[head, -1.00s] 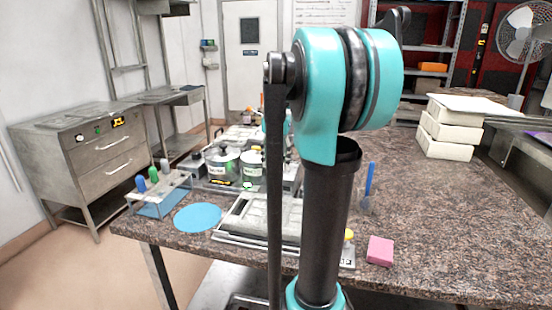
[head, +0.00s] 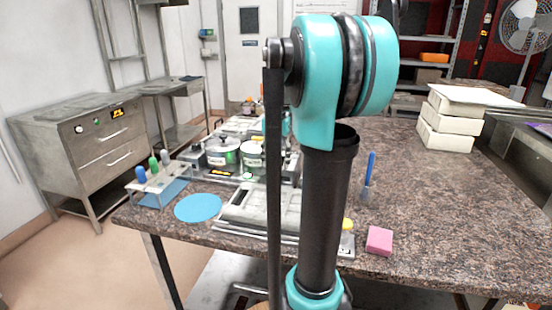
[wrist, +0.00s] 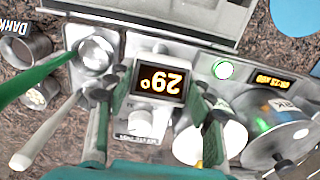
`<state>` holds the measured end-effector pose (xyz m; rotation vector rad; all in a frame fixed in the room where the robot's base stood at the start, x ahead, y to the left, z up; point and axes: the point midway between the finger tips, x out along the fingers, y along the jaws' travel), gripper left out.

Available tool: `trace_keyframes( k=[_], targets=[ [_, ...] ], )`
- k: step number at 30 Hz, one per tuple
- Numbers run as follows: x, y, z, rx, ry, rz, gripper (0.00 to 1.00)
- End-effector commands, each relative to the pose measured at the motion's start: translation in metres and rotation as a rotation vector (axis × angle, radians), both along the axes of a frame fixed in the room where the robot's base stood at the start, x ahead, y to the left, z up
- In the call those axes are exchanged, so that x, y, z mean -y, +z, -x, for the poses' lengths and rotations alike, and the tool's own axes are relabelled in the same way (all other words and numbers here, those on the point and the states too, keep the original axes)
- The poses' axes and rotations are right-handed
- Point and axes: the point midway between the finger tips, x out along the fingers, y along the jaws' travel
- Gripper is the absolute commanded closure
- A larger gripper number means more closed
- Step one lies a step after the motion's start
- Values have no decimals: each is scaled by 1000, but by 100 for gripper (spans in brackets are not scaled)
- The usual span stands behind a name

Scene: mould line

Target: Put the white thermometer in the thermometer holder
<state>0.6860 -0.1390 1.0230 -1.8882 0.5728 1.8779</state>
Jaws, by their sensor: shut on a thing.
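In the wrist view my gripper (wrist: 163,125) is shut, its dark green fingers on either side of what looks like the white thermometer (wrist: 160,83), a small body with a lit orange display reading 29, upside down. The exact contact with the fingers is hard to see. A clear rack (head: 160,187) at the table's left end holds blue, green and pale upright pieces. I cannot tell which is the thermometer holder.
Metal pots (head: 223,153) stand on a unit behind a grey mould tray (head: 255,207). A blue disc (head: 198,208) lies left of the tray. A pink block (head: 379,240) lies at the front edge and white boxes (head: 447,122) stand at the back.

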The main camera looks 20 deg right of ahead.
Motion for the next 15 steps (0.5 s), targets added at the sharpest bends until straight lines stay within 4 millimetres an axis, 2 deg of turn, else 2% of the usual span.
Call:
trace_keyframes(
  k=[10,11,15],
  targets=[
    [0,-2,0,0,0,0,77],
    [0,-2,0,0,0,0,46],
    [0,-2,0,0,0,0,29]
  ],
)
